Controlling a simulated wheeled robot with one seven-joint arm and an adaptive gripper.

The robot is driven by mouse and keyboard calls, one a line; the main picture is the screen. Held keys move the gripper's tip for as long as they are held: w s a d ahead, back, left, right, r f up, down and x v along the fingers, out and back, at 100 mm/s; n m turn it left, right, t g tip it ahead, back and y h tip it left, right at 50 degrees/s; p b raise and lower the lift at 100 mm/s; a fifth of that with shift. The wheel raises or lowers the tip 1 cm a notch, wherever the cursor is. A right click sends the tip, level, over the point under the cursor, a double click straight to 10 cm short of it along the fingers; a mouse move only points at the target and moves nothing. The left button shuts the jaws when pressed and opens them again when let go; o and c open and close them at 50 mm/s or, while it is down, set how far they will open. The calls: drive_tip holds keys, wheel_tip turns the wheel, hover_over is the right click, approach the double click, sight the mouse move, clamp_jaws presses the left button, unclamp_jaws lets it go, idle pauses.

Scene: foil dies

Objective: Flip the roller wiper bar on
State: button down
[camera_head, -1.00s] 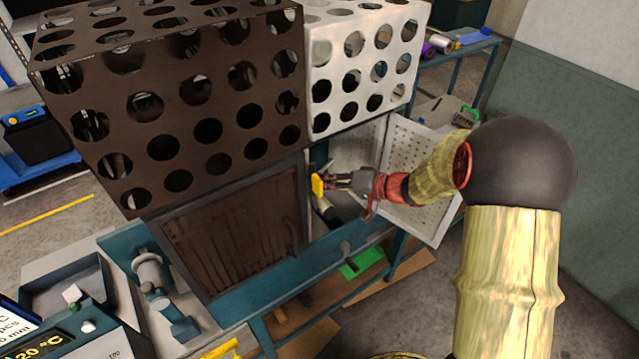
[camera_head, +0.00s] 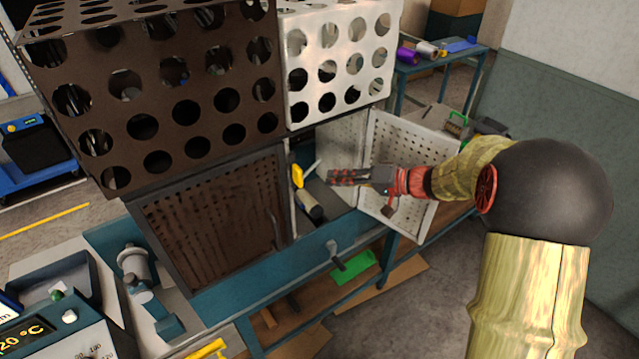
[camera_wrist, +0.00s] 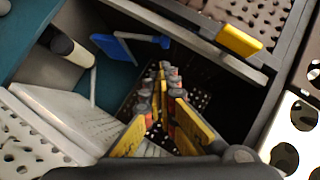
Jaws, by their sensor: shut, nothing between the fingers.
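My gripper (camera_head: 332,177) is shut and empty, in front of the open cabinet bay; its fingers also show in the wrist view (camera_wrist: 162,70). A yellow handle (camera_head: 297,176) sits on the bay's left edge, left of my fingertips with a gap between; it also shows in the wrist view (camera_wrist: 240,40). A dark roller with a pale end (camera_head: 310,207) lies inside the bay, and shows at upper left in the wrist view (camera_wrist: 70,48). A blue lever with a thin grey bar (camera_wrist: 115,45) is near it. I cannot tell which part is the wiper bar.
A perforated white door (camera_head: 410,165) stands open right of the bay, close to my wrist. A brown perforated door (camera_head: 215,230) closes the left side. Large perforated boxes, brown (camera_head: 160,100) and white (camera_head: 340,60), overhang the bay. A teal bench edge (camera_head: 270,275) runs below.

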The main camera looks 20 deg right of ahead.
drive_tip(key=d+r+b, duration=0.3)
drive_tip(key=b, duration=0.4)
drive_tip(key=s+a+f+b+x, duration=0.1)
drive_tip(key=b+x, duration=0.1)
drive_tip(key=x, duration=1.1)
drive_tip(key=shift+s+y, duration=0.3)
drive_tip(key=shift+s, duration=0.05)
drive_tip(key=shift+f, duration=0.15)
